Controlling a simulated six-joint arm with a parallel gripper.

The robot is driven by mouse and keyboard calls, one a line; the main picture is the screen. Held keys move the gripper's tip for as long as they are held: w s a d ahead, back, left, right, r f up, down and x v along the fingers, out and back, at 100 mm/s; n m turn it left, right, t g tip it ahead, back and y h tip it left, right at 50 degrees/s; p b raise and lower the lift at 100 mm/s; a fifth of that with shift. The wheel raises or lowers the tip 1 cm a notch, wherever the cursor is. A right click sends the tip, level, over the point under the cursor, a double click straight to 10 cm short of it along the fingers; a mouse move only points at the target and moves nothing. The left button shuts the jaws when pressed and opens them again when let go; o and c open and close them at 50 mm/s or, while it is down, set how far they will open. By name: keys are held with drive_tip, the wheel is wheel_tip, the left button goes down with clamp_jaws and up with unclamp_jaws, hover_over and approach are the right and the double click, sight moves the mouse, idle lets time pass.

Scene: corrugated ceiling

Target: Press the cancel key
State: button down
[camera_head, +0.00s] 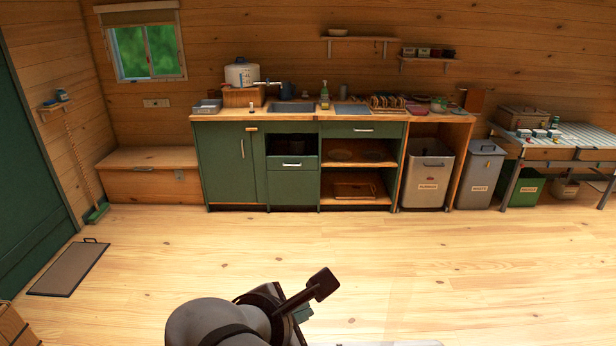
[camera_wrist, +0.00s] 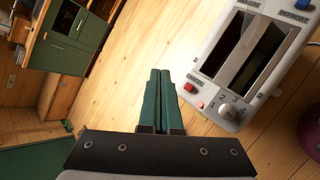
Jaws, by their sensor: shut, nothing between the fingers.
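A pale toaster (camera_wrist: 206,62) fills the upper right of the wrist view, with two long dark slots. A red key (camera_wrist: 189,87) sits at its near left corner, with a smaller red spot (camera_wrist: 200,104) beside it; I cannot read a cancel label on either. A numbered dial (camera_wrist: 230,116) is next to them. My gripper (camera_wrist: 160,73) has its two green fingers shut together and empty, left of the red key and apart from it in the picture. In the head view my gripper (camera_head: 303,313) shows partly at the bottom.
A blue key (camera_wrist: 301,5) marked DEFROST is at the toaster's far end. A dark red round object (camera_wrist: 312,134) stands at the right edge. In the head view, a green kitchen counter (camera_head: 228,163) stands by the back wall, with open wooden floor before it.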

drive_tip(key=shift+f, duration=4.45)
drive_tip(key=shift+f, duration=0.15)
drive_tip(key=shift+f, duration=0.25)
drive_tip(key=shift+f, duration=0.45)
drive_tip(key=shift+r, duration=0.9)
wheel_tip(320, 180, up, 5)
